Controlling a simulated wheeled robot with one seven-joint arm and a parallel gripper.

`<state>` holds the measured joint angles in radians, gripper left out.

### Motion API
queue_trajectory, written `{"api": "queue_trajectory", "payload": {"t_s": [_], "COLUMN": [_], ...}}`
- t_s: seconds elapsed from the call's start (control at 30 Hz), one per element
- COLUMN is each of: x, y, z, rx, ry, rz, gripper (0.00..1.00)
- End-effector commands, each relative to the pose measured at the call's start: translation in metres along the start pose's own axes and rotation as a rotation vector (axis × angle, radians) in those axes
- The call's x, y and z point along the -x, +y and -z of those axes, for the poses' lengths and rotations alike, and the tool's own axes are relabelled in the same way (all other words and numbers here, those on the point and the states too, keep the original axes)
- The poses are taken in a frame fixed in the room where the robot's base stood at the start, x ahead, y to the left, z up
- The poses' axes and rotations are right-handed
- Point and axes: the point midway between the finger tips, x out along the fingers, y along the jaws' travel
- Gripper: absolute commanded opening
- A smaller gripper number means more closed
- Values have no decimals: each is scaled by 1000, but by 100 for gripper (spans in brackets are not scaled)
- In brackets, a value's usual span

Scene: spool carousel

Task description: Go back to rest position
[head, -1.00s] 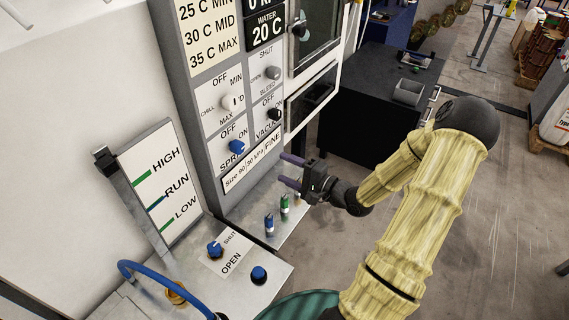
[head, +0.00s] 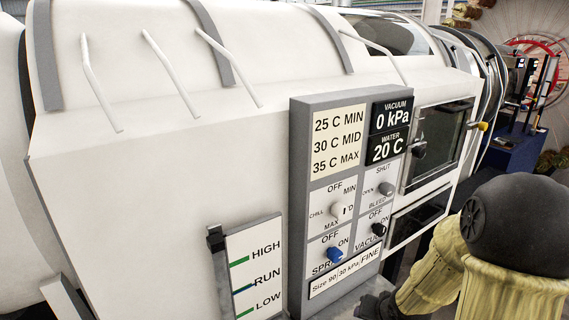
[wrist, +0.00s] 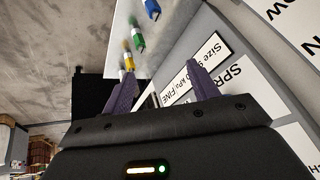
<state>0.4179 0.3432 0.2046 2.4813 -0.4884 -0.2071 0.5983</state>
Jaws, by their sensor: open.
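My gripper (wrist: 162,85) shows in the wrist view with its two purple fingers spread apart and nothing between them. It is close to the control panel (wrist: 205,65), whose lettering appears upside down there. The control panel also shows in the head view (head: 298,200), with a temperature chart, displays of 0 kPa and 20 C, and several knobs. The blue spray knob (head: 334,254) sits low on it.
A large white machine (head: 150,150) fills the left and middle. A level gauge (head: 255,270) marked HIGH, RUN and LOW stands left of the panel. Blue (wrist: 152,9) and green (wrist: 138,42) small items stand on a ledge in the wrist view. A door window (head: 440,135) is right of the panel.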

Motion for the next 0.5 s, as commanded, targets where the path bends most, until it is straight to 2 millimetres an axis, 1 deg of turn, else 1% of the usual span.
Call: {"api": "queue_trajectory", "payload": {"t_s": [0.03,0.13,0.3,0.4,0.5], "x": [13,37,77,92,99], "y": [-6,-13,-30,-38,-41], "z": [-6,-23,-59,-75,-83], "rx": [57,149,275,319,338], "ry": [-19,-83,-206,-260,-286], "rz": [-39,-101,-124,-107,-95], "gripper": [60,60,60,60,60]}}
